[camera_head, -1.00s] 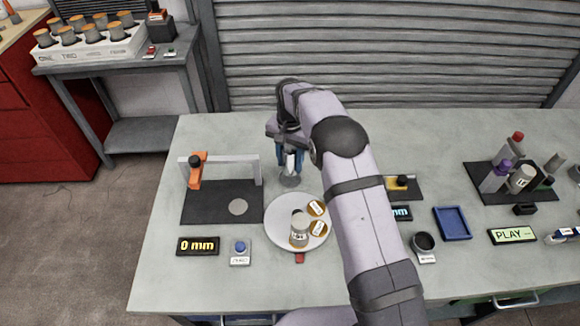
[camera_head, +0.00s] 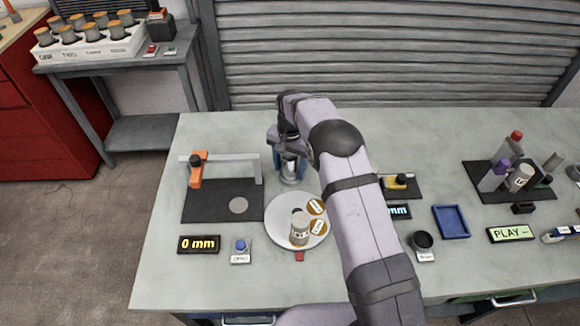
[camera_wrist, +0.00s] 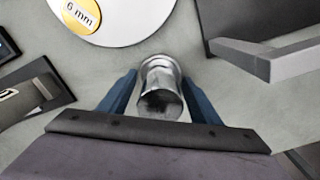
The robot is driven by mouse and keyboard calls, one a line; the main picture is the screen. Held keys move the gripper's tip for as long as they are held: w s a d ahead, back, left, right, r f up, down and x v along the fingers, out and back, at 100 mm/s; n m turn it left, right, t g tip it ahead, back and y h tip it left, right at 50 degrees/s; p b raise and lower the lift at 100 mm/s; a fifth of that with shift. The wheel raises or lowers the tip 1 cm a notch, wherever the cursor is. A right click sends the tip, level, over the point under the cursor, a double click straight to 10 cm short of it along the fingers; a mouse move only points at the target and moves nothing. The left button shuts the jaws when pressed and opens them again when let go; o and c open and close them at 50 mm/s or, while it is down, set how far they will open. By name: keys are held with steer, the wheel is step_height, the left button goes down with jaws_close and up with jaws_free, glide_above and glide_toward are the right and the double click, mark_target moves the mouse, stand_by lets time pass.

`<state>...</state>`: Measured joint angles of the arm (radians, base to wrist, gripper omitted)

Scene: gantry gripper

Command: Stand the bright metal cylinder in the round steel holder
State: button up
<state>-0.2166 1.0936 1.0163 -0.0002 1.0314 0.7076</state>
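The bright metal cylinder (camera_wrist: 160,88) stands upright between my fingers in the wrist view, with a dark upper end face. In the head view the cylinder (camera_head: 290,166) shows small under my wrist. The round steel holder (camera_head: 289,181) is on the bench behind the white disc, and the cylinder's lower end appears to be inside it. My gripper (camera_wrist: 160,80) has its blue fingers spread on both sides of the cylinder, with gaps beside it. It also shows in the head view (camera_head: 289,166). The inside of the holder is hidden.
A white round plate (camera_head: 280,240) with a grey canister (camera_head: 299,230) and labelled discs is in front of the holder. A black mat with a grey frame (camera_head: 228,157) and orange part (camera_head: 197,170) stands left. A blue tray (camera_head: 452,222) lies right.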

steer(key=shift+r, duration=0.15)
step_height(320, 180, up, 12)
steer(key=b, duration=0.3)
stand_by(0.4)
steer(key=shift+s+d+r, duration=0.2)
steer(key=shift+s+d, duration=0.25)
steer(key=s+d+f+n, duration=0.1)
steer(key=s+d+n, duration=0.1)
steer(key=s, duration=0.8)
steer(key=s+d+f+n, duration=0.1)
steer(key=s+d, duration=0.4)
steer(key=s, duration=0.6)
steer(key=s+d+f+n, duration=0.2)
steer(key=s+d, duration=0.2)
steer(key=s, duration=0.6)
steer(key=shift+s+f+n, duration=0.15)
steer(key=shift+s+n, duration=0.15)
